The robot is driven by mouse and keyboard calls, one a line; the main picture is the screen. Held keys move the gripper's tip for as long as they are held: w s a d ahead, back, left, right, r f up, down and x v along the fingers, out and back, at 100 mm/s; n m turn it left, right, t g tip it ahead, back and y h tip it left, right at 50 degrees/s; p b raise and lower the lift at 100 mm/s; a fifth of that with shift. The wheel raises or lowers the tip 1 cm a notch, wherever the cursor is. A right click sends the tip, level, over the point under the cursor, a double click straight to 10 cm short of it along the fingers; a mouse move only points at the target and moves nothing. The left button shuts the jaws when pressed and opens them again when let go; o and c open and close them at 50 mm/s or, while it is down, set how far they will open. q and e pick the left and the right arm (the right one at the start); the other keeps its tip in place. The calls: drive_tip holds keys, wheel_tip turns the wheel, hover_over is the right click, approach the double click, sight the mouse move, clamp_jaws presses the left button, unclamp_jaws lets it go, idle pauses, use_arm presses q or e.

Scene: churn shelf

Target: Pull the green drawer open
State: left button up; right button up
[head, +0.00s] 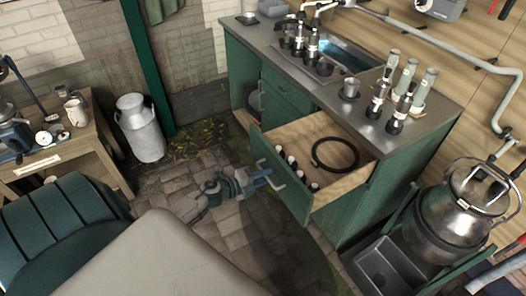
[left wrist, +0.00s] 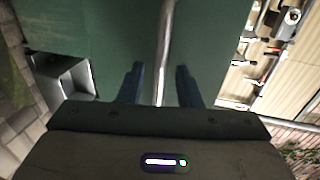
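The green drawer (head: 335,211) stands pulled out from the green cabinet under the counter in the head view. Its wooden inside holds a black ring (head: 335,154) and several small white-capped bottles. A metal bar handle (head: 276,178) is on its front. My left gripper (head: 266,174) is at this handle. In the left wrist view, the handle bar (left wrist: 164,45) runs between the two dark blue fingers of my left gripper (left wrist: 160,85), with a gap on each side, so the gripper is open around it. The green drawer front (left wrist: 95,45) fills the background. My right gripper is not in view.
The counter (head: 300,73) holds a sink and several bottles. A metal milk can (head: 452,215) and a grey basin (head: 385,265) stand right of the drawer. Another milk can (head: 141,128) and a wooden table (head: 85,145) are at left. Paved floor lies before the drawer.

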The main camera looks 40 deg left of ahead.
use_arm(q)
drive_tip(key=shift+s, duration=0.1)
drive_tip(key=b+v, duration=0.3)
drive_tip(key=v, duration=0.7)
drive_tip(key=shift+s+a, duration=0.15)
drive_tip(key=shift+s, duration=0.15)
idle(0.4)
